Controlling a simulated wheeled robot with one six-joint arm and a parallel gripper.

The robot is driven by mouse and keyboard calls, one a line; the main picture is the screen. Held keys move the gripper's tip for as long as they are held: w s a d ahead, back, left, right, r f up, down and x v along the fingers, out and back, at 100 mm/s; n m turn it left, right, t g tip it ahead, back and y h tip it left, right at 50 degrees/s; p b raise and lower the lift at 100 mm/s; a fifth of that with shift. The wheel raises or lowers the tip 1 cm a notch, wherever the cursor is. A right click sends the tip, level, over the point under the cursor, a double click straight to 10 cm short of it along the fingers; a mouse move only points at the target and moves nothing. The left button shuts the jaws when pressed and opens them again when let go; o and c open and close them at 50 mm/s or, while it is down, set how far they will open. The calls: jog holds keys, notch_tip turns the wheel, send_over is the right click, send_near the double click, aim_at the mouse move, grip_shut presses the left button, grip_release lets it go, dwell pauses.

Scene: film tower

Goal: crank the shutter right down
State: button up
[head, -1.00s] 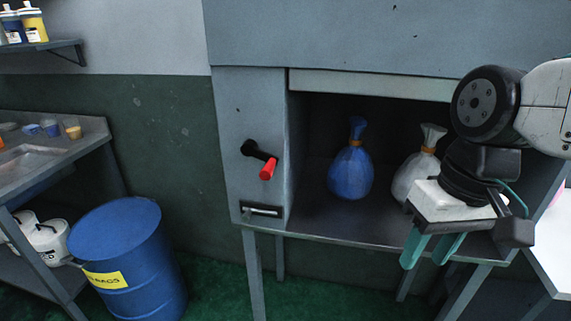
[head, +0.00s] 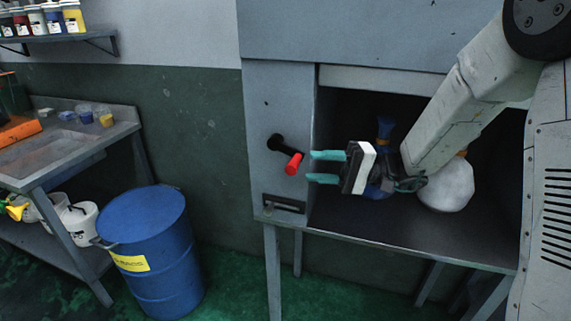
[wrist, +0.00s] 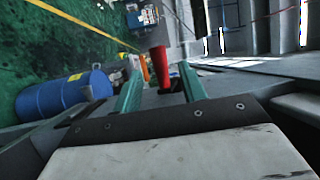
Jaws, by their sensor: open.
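The shutter (head: 390,80) shows as a pale strip along the top of the cabinet opening, which stands mostly open. The crank is on the panel left of the opening, with a black arm (head: 277,142) and a red handle (head: 293,164). My gripper (head: 325,167) is open and empty, its teal fingers pointing left at the red handle, just to its right. In the wrist view the red handle (wrist: 160,68) stands beyond and between the two finger tips (wrist: 158,78). I cannot tell whether either finger touches it.
A blue barrel (head: 150,240) stands on the floor at left, near a sink bench (head: 80,150). A slot (head: 284,203) lies below the crank.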

jog(key=a, duration=0.7)
jog(key=shift+a+r, duration=0.35)
jog(key=shift+r, duration=0.05)
grip_shut()
